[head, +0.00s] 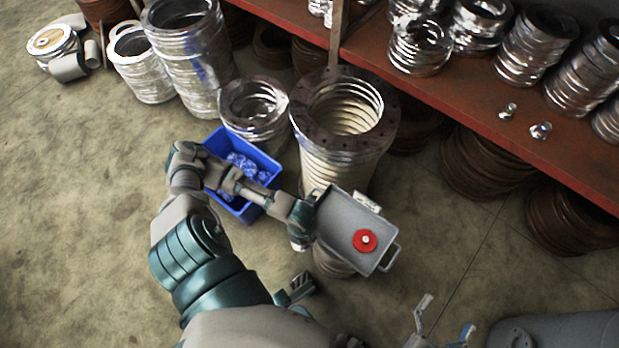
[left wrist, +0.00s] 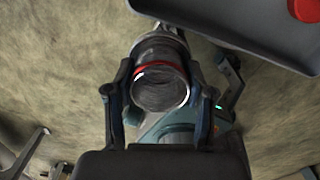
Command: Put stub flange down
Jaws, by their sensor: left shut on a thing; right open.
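In the left wrist view, my left gripper (left wrist: 160,78) is shut on the stub flange (left wrist: 160,88), a short shiny metal tube with a red ring around it. One finger lies along each side of it, and its round opening faces the camera. In the head view I cannot make out the flange; my left arm reaches over the blue bin to beside the grey tray (head: 345,215). My right gripper (head: 442,318) is open and empty at the bottom of the head view, with its fingers spread above the floor.
The grey tray carries a red disc (head: 365,240) and stands in front of a tall flanged bellows (head: 345,120). A blue bin (head: 235,208) holds blue-wrapped items. Metal stacks crowd the back and the red shelf (head: 470,92).

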